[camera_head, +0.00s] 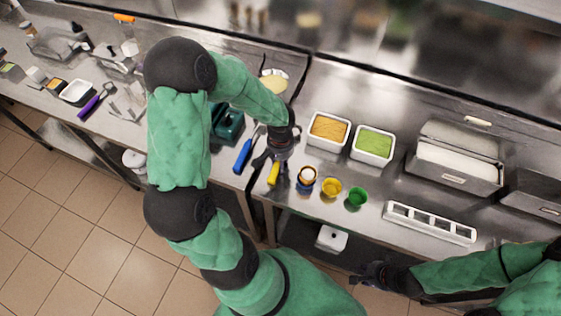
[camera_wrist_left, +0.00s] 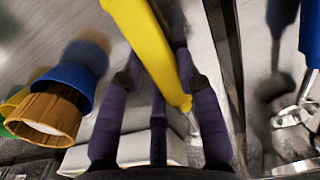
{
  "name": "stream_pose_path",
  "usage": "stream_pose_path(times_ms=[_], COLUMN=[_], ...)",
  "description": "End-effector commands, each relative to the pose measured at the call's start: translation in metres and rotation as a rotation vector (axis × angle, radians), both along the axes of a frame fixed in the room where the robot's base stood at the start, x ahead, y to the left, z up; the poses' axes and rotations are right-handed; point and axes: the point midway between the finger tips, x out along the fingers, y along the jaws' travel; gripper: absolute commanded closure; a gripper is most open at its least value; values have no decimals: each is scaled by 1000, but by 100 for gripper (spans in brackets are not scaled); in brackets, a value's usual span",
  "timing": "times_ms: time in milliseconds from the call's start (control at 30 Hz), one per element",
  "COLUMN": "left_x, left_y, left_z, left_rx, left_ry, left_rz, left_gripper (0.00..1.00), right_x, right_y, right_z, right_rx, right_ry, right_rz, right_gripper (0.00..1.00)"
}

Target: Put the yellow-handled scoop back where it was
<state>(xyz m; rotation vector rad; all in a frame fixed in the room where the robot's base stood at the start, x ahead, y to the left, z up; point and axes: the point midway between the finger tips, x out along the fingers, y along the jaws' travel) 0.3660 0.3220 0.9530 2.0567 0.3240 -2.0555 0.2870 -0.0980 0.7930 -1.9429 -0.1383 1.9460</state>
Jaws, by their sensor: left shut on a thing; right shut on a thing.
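My left gripper (camera_head: 274,163) points down over the steel counter, its fingers around the scoop's yellow handle (camera_head: 273,174). In the left wrist view the yellow handle (camera_wrist_left: 148,45) runs between the dark fingers. The scoop's bowl is not clearly seen, and I cannot tell whether the scoop touches the counter. A blue-handled scoop (camera_head: 243,156) lies to the left; its metal end (camera_wrist_left: 295,115) shows at the right of the left wrist view. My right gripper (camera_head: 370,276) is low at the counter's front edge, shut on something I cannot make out.
A blue-and-brown cup (camera_head: 306,177), a yellow cup (camera_head: 331,188) and a green cup (camera_head: 356,197) stand close right of the left gripper. Behind are an orange-filled tub (camera_head: 328,130) and a green-filled tub (camera_head: 373,145). A white slotted holder (camera_head: 430,222) lies farther right. A counter seam runs just left.

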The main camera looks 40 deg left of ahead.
Motion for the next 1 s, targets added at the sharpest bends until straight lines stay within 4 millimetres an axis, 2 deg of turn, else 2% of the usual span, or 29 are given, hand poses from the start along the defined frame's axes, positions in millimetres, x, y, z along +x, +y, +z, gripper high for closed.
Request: stream_pose_path(times_ms=[267,300,367,767,867,1000], left_x=[0,0,0,0,1,2], left_y=[0,0,0,0,1,1], left_z=[-3,-2,-2,1,10,35], left_rx=[0,0,0,0,2,3], left_ry=[-1,0,0,-1,-4,-5], left_rz=[1,0,0,1,1,1], left_gripper=[99,58,42,42,42,42], right_x=[0,0,0,0,0,0], right_y=[0,0,0,0,0,0], right_z=[-4,-3,-3,0,3,9], right_rx=[0,0,0,0,0,0], right_ry=[0,0,0,0,0,0], right_rz=[0,0,0,0,0,0], right_gripper=[100,100,100,100,100,100])
